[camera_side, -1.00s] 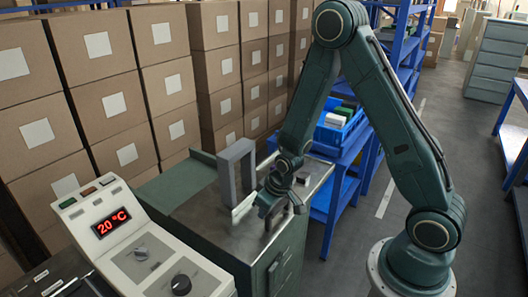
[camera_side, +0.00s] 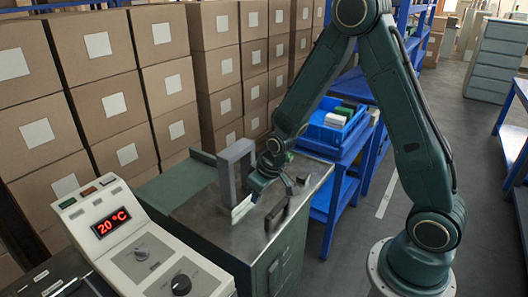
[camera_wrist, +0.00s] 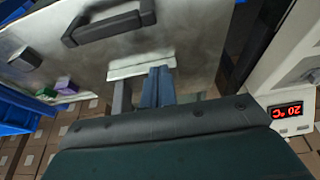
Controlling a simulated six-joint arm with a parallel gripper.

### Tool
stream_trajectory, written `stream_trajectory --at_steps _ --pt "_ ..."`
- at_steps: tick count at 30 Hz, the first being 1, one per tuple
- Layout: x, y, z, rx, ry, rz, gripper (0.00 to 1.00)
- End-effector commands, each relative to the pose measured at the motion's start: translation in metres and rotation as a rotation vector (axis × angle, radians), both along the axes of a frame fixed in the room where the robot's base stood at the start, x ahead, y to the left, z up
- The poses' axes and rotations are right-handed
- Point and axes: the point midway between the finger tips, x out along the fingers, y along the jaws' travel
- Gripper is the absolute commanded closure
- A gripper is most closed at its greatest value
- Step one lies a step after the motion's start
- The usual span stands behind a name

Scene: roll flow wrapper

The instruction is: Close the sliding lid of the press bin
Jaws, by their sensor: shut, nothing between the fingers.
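The bench-top cabinet (camera_side: 200,215) has a grey metal top and a green body; I cannot tell which part of it is the lid. A black bar handle (camera_side: 276,214) lies on the metal top; it shows at the top of the wrist view (camera_wrist: 108,26). A pale strip (camera_wrist: 141,67) lies on the metal just beyond my fingertips; it also shows in the side view (camera_side: 240,208). My gripper (camera_side: 252,192) is shut and empty, low over the top between the grey arch (camera_side: 222,172) and the handle. In the wrist view its fingers (camera_wrist: 159,72) appear close to the strip; contact is unclear.
A control panel (camera_side: 140,240) reading 20 °C stands at the front left. A small dark block (camera_wrist: 25,60) and a purple block (camera_wrist: 67,86) show left in the wrist view. A blue bin (camera_side: 335,126) sits on a blue rack behind. Stacked cartons (camera_side: 105,100) line the back.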

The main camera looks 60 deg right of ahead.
Motion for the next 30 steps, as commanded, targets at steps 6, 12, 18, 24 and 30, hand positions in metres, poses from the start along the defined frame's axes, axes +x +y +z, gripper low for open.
stream_trajectory --at_steps 6,12,18,24,30 --pt "-0.008 0.000 0.024 0.000 -0.004 0.000 1.00" --pt "-0.013 0.000 0.040 0.000 -0.003 0.000 1.00" --pt "-0.016 0.000 0.047 0.000 -0.001 0.000 1.00" --pt "-0.017 0.000 0.049 0.000 -0.001 0.000 1.00" --pt "-0.020 0.002 0.059 0.000 -0.007 0.001 1.00"
